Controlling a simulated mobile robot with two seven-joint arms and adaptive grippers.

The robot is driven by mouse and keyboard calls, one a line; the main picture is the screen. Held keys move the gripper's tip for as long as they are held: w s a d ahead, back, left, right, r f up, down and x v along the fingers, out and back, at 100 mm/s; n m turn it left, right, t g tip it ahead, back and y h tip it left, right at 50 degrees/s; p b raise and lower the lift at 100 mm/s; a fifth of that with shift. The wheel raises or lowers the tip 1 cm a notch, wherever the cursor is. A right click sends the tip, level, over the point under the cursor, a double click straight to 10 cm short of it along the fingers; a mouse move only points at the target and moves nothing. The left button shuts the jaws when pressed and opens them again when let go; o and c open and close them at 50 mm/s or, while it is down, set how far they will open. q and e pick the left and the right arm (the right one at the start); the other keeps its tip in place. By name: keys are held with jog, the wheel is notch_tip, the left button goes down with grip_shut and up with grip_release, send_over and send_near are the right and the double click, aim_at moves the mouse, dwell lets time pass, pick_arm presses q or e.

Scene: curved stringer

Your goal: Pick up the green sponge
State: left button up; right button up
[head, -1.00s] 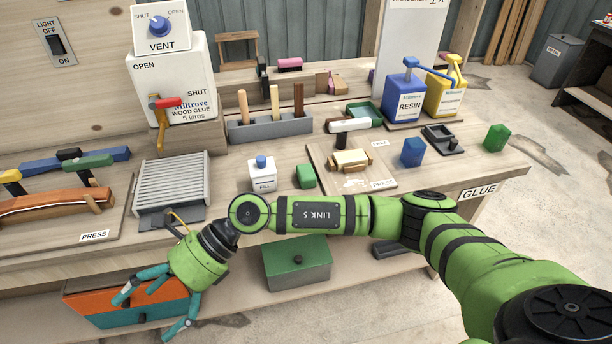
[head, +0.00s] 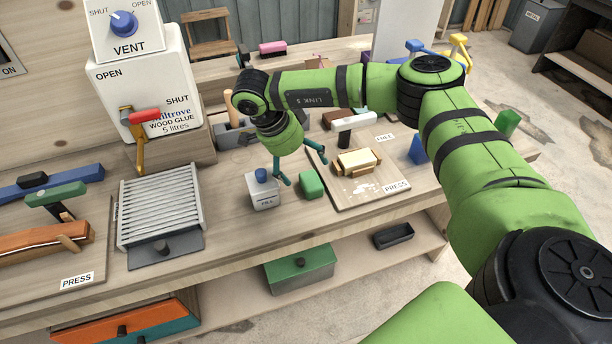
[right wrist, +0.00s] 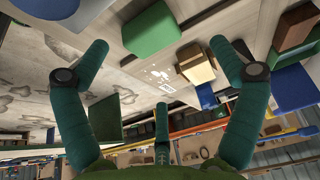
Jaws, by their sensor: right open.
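The green sponge (head: 311,185) is a small rounded green block on the bench top, just right of a white bottle with a blue cap (head: 263,190). In the right wrist view the green sponge (right wrist: 151,31) shows at the top, between and beyond my fingertips. My right gripper (head: 306,171) is open and empty, above and just behind the sponge in the head view. Its teal fingers are spread, and its open fingers also frame the right wrist view (right wrist: 158,47). I see no contact with the sponge. My left gripper is not in view.
Right of the sponge is a board with a wooden block (head: 356,161) and a white-topped hammer (head: 350,124). A ribbed grey rack (head: 160,210) stands left. The glue container (head: 150,85) is behind it. Another green block (head: 508,122) stands far right. Bare bench lies in front of the sponge.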

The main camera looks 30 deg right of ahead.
aim_at(311, 180)
jog(key=shift+s+d+f+p, duration=0.15)
jog(key=shift+s+f+p, duration=0.15)
jog(key=shift+f, duration=0.15)
jog(key=shift+s+d+f+p, duration=0.15)
jog(key=shift+f+p, duration=0.15)
jog(key=shift+f, duration=0.1)
jog(key=shift+s+d+f+p, duration=0.1)
jog(key=shift+f+p, duration=0.15)
jog(key=shift+f, duration=0.1)
jog(key=shift+s+d+f+p, duration=0.1)
jog(key=shift+f+p, duration=0.1)
jog(key=shift+f, duration=0.15)
jog(key=shift+x, duration=1.1)
jog(key=shift+w+f, duration=0.2)
jog(key=shift+f, duration=0.05)
jog(key=c, duration=1)
jog(key=shift+c, duration=1.1)
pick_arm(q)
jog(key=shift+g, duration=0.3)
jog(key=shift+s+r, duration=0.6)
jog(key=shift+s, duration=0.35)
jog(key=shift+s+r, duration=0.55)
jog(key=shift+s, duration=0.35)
